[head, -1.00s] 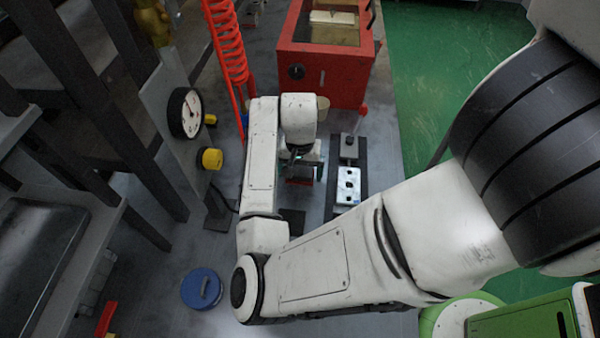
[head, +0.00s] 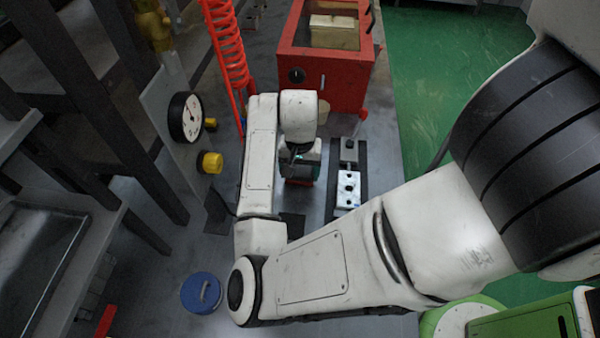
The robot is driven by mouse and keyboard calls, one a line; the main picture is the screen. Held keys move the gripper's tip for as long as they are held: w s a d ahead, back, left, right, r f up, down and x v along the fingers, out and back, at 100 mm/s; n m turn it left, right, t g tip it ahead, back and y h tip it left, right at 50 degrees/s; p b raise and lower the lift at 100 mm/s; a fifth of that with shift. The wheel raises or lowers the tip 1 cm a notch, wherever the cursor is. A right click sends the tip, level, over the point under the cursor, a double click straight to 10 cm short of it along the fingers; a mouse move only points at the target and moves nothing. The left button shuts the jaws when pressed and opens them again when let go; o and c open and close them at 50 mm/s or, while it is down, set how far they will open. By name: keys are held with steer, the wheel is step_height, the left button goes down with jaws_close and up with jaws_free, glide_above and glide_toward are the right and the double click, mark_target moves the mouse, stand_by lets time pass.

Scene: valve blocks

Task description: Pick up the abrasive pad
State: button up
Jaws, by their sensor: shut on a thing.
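My gripper (head: 300,172) points down over the grey bench, below the white wrist, near the middle of the head view. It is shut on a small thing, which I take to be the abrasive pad. A little dark reddish edge of the pad (head: 300,182) shows at the jaws. The rest of it is hidden by the gripper and wrist. I cannot tell how far it is from the bench.
A metal valve block (head: 348,190) on a dark strip stands close to the right of my gripper. A red box (head: 335,85) and a pale cup (head: 323,110) are behind. A gauge (head: 185,117) and yellow knob (head: 210,162) stand left. A blue round lid (head: 201,293) lies front left.

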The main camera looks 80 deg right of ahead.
steer(key=s+a+r+p, duration=0.1)
steer(key=s+r+p, duration=0.1)
steer(key=s+r, duration=0.9)
steer(key=s, duration=0.3)
steer(key=shift+a+r, duration=0.15)
steer(key=shift+a, duration=0.25)
steer(key=o, duration=0.4)
steer(key=shift+c, duration=1.4)
steer(key=shift+w, duration=0.1)
steer(key=shift+d, duration=0.1)
